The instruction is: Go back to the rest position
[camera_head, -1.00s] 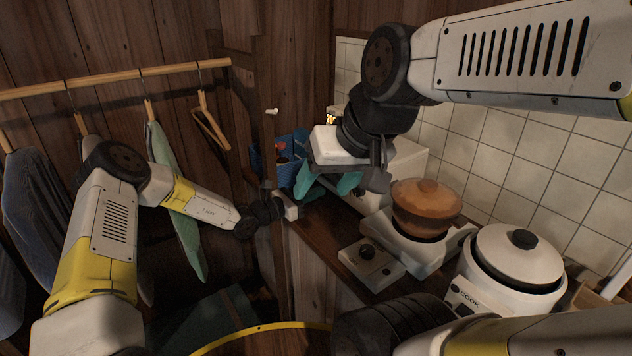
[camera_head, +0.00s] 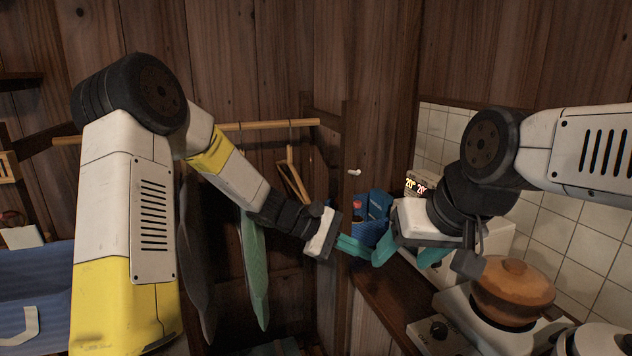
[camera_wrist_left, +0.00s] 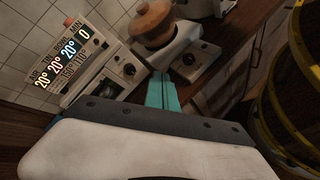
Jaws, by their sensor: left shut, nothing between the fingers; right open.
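My left gripper (camera_head: 352,246) is in the middle of the head view, with its arm bent in from the left. Its teal fingers are closed together and empty, pointing right. The closed fingers also show in the left wrist view (camera_wrist_left: 161,92), over the counter. My right gripper (camera_head: 408,256) is just to the right of it in the head view, fingers apart and pointing down, with nothing seen between them. The two grippers look close together in the picture; I cannot tell the gap in depth.
A blue basket (camera_head: 369,218) stands behind the grippers. A brown pot (camera_head: 512,290) sits on a burner at the right. An appliance with a lit display (camera_wrist_left: 66,52) stands against the tiled wall. A clothes rail (camera_head: 270,125) with hanging garments (camera_head: 254,270) is behind my left arm.

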